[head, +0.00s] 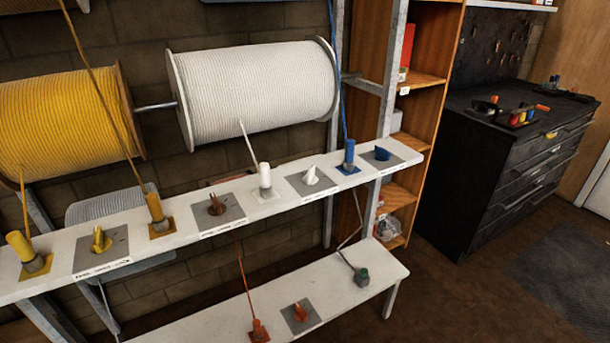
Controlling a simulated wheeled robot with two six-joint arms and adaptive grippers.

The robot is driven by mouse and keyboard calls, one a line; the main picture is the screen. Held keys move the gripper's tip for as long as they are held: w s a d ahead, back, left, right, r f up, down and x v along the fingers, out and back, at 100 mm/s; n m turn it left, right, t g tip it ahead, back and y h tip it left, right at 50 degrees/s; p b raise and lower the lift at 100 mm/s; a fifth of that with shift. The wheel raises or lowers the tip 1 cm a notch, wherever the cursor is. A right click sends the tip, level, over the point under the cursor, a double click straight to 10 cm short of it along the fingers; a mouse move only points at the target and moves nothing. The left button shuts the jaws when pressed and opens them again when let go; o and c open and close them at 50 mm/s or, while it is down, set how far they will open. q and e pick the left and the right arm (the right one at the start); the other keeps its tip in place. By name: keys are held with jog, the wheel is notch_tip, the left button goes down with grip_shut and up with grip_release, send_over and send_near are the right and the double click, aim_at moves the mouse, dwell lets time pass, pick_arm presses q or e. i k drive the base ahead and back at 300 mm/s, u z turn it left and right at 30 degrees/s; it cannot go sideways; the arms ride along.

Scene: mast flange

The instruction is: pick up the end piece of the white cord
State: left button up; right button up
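A large spool of white cord (255,90) hangs at the upper middle of the head view. Its thin free strand (248,145) runs down to a white cylindrical end piece (265,174), which stands upright in a grey collar on a pale square on the white shelf. To its right, a separate pointed white piece (311,176) sits on a grey square pad on the same shelf. Neither of my grippers shows in the head view, and nothing is touching the white end piece.
Beside the white pieces on the upper shelf (190,238) are a brown piece (216,204) on the left and a blue cord end (349,156) on the right. A yellow spool (60,120) hangs at left. A lower bench (210,325) holds orange pieces. A black cabinet (500,160) stands at right.

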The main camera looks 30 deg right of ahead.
aim_at(266, 188)
jog(key=z, duration=2.5)
jog(key=i, duration=1.05)
